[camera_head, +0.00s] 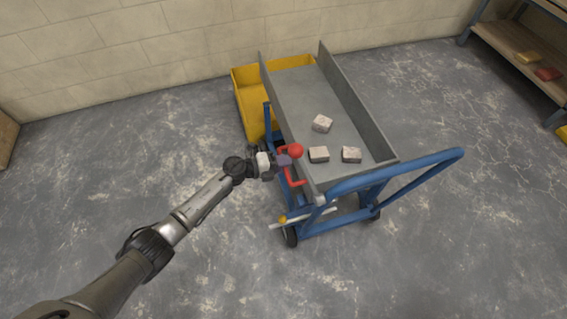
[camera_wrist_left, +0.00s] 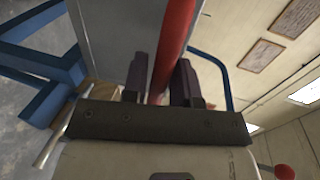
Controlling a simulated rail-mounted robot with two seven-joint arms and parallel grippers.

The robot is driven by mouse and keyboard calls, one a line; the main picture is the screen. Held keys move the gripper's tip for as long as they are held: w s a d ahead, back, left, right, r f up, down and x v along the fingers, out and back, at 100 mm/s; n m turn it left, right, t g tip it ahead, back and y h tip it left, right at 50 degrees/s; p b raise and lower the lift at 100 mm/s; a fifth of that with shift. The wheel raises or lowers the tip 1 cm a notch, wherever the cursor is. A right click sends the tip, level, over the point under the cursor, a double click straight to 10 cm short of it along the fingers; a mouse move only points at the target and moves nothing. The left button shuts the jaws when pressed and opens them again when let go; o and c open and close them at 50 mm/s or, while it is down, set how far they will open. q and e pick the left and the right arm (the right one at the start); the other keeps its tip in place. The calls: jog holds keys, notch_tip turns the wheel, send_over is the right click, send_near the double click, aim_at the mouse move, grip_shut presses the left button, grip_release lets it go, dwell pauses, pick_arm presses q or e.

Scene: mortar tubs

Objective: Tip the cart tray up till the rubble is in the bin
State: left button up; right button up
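The grey cart tray (camera_head: 345,100) has low side walls and rests on a blue wheeled cart (camera_head: 335,215). Three pale rubble blocks lie on its near half: one further up (camera_head: 322,123), two near the near end (camera_head: 319,154) (camera_head: 351,155). The yellow bin (camera_head: 250,98) stands by the wall, partly hidden under the tray's far end. My left gripper (camera_head: 285,161) is at the red handle (camera_head: 295,181) on the tray's near left side. In the left wrist view the red bar (camera_wrist_left: 176,40) runs between both fingers (camera_wrist_left: 158,82), which appear closed against it. My right gripper is out of view.
The blue push bar (camera_head: 410,170) sticks out at the cart's near right. A shelf (camera_head: 520,60) stands at the far right, a block wall (camera_head: 150,40) behind. The floor at left is clear.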

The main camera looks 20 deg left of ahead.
pick_arm(q)
grip_shut()
jog(key=shift+r, duration=0.1)
